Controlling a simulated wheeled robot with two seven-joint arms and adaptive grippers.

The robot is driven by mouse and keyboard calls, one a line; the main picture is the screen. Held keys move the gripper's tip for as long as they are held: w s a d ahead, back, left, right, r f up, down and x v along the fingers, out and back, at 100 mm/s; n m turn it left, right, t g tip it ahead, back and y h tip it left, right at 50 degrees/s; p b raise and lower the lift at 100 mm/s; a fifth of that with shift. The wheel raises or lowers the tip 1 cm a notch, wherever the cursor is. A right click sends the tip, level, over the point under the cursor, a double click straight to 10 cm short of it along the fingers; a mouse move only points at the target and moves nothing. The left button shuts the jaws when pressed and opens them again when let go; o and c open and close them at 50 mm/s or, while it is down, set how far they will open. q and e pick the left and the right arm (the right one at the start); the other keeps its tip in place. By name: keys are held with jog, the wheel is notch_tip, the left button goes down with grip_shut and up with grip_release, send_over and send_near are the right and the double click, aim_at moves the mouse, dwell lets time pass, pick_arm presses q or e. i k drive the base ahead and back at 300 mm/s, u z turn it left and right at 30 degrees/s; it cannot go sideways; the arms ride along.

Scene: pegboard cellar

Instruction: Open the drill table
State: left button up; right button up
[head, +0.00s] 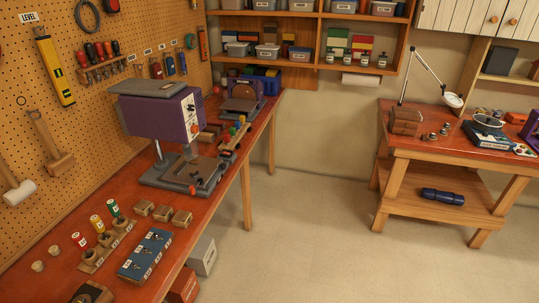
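Neither of my grippers shows in the head view.
The workbench (215,190) also bears a purple sanding machine (242,96), small wooden blocks (163,213), a blue labelled box (146,255) and colour-topped bottles. A second bench (420,148) stands at right. The floor (320,230) between is clear; bins sit under the workbench.

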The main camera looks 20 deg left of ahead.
aim_at(180, 173)
jog(key=u, duration=0.1)
jog(key=i, duration=1)
jog(key=u, duration=1.1)
jog(key=i, duration=0.8)
jog(key=u, duration=0.75)
